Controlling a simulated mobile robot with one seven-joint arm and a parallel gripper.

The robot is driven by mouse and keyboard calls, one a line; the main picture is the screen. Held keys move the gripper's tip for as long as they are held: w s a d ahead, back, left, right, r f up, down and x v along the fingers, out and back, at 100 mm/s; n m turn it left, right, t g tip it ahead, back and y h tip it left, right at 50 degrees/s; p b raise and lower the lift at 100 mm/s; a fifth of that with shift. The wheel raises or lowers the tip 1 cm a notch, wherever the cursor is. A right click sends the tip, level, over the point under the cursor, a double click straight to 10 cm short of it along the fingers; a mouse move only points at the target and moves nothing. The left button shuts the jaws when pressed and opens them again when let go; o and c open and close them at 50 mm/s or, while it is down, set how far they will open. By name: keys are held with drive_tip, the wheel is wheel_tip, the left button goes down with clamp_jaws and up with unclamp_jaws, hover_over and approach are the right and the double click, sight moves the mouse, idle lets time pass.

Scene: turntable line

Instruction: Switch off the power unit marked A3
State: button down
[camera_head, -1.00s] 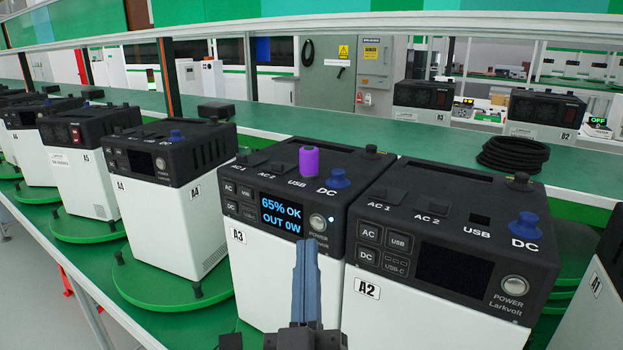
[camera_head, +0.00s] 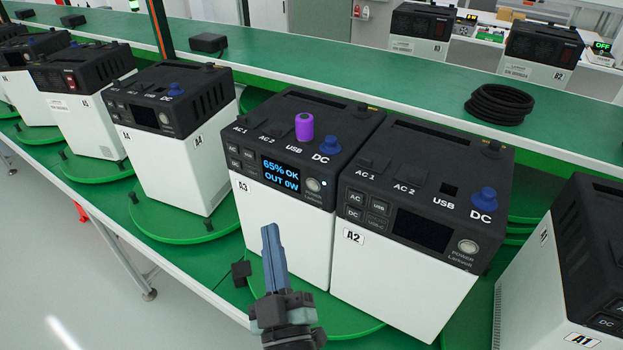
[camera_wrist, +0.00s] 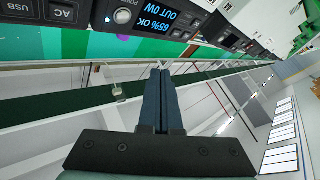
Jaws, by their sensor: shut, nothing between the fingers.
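The power unit A3 (camera_head: 277,235) is a white box with a black top, standing on a green turntable. Its screen (camera_head: 280,174) is lit and reads 65% OK, OUT 0W. Its round POWER button (camera_head: 313,185) has a small lit dot beside it. A purple plug (camera_head: 304,127) stands in its USB socket, and a blue knob-like part marks DC. My gripper (camera_head: 269,236) is shut and empty, in front of A3's white face and below the button. In the wrist view my gripper (camera_wrist: 160,82) points toward A3, whose screen (camera_wrist: 160,19) and button (camera_wrist: 123,16) show at the top.
Unit A2 (camera_head: 405,265), with a dark screen, stands close at A3's right. Unit A1 (camera_head: 580,250) is at the far right. Unit A4 (camera_head: 180,165) is to the left, with a gap. A coiled black cable (camera_head: 498,104) lies on the green shelf behind.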

drive_tip(key=p, duration=0.3)
approach(303, 177)
drive_tip(key=shift+a+x, duration=0.2)
drive_tip(key=shift+x, duration=0.85)
drive_tip(key=shift+a+x, duration=0.25)
drive_tip(key=shift+x, duration=0.8)
drive_tip(key=shift+d+r, duration=0.1)
drive_tip(key=shift+r, duration=0.1)
drive_tip(key=shift+w+d, duration=0.2)
drive_tip(key=shift+w, duration=0.05)
drive_tip(key=shift+w+d, duration=0.15)
drive_tip(key=shift+w, duration=0.1)
idle(0.9)
idle(0.3)
drive_tip(key=shift+s+a+f, duration=0.1)
drive_tip(key=shift+s+a, duration=0.35)
drive_tip(key=shift+s, duration=0.15)
